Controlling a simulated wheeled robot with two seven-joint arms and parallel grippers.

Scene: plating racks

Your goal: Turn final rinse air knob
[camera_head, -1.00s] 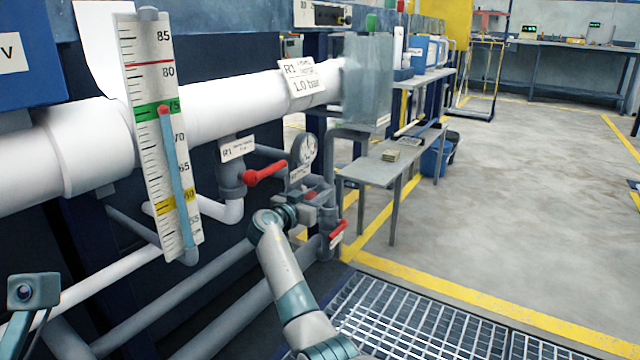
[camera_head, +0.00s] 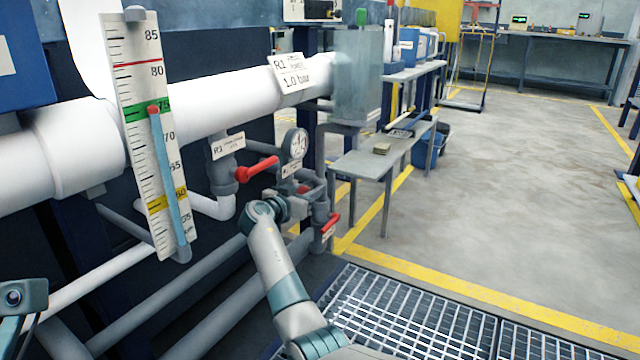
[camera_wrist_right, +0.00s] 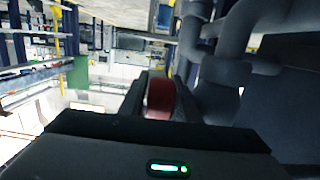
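A small red knob (camera_head: 303,188) sits in the grey pipework below a round dial gauge (camera_head: 295,143); most of it is hidden in the head view. My right gripper (camera_head: 300,192) reaches it from the front. In the right wrist view the red knob (camera_wrist_right: 160,98) lies between the two dark fingers of the right gripper (camera_wrist_right: 161,92), which appear to press on both its sides. The gauge's needle is too small to read. Only part of my left arm shows at the lower left; its fingers are outside the view.
A red lever valve (camera_head: 257,168) is just left of the gauge, and another red lever (camera_head: 330,222) is low on the right. A tilted scale board (camera_head: 140,120) stands left. A grey bench (camera_head: 365,160) is behind; floor at right is clear.

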